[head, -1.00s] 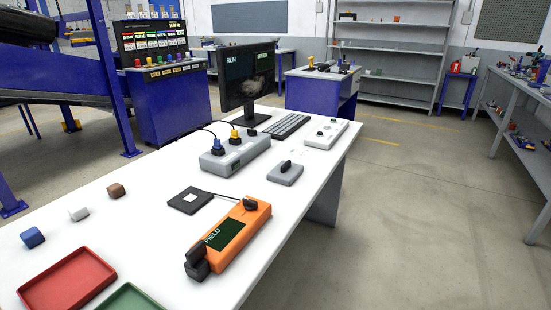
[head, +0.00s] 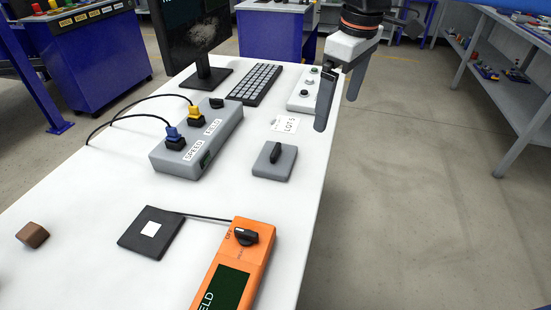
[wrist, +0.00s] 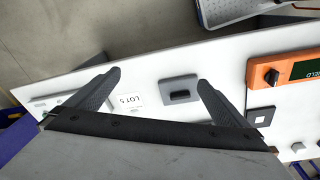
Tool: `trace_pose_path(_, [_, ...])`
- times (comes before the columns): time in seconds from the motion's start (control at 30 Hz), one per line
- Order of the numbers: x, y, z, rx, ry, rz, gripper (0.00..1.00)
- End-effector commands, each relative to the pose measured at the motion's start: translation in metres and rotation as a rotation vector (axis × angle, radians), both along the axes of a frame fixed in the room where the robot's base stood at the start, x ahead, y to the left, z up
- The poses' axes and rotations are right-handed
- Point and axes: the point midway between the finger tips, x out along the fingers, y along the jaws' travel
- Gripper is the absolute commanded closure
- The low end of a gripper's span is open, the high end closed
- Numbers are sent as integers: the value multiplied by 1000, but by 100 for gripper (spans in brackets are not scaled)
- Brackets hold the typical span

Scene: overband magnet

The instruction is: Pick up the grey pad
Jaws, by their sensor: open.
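The grey pad (head: 286,162) is a flat grey square with a black upright grip on top. It lies on the white table near its right edge, in front of the white LOT 5 label (head: 285,124). My gripper (head: 337,112) is open and empty, beyond the pad and to its right in the head view, above the table's edge. In the wrist view the grey pad (wrist: 178,82) shows between my spread fingers (wrist: 158,79), nearer the right finger. It stands apart from both fingers.
An orange meter (head: 246,258) with a cabled black plate (head: 141,240) lies in front of the pad. A grey SPEED and FIELD box (head: 181,163) with plugs stands to the left. Behind are a keyboard (head: 255,84) and a monitor (head: 193,35). Bare table surrounds the pad.

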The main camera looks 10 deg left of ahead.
Motion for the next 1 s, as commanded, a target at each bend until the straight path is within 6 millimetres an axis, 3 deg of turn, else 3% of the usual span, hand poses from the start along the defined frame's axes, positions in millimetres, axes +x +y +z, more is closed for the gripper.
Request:
trace_pose_path(0.03, [3,24,5,-12,14,63,0])
trace_pose_path(0.2, [5,86,18,-50,52,242,0])
trace_pose_path(0.4, [1,128,24,-73,75,360,0])
trace_pose_path(0.57, [0,135,18,-79,80,383,0])
trace_pose_path(1.0, [-1,134,-57,-80,82,381,0])
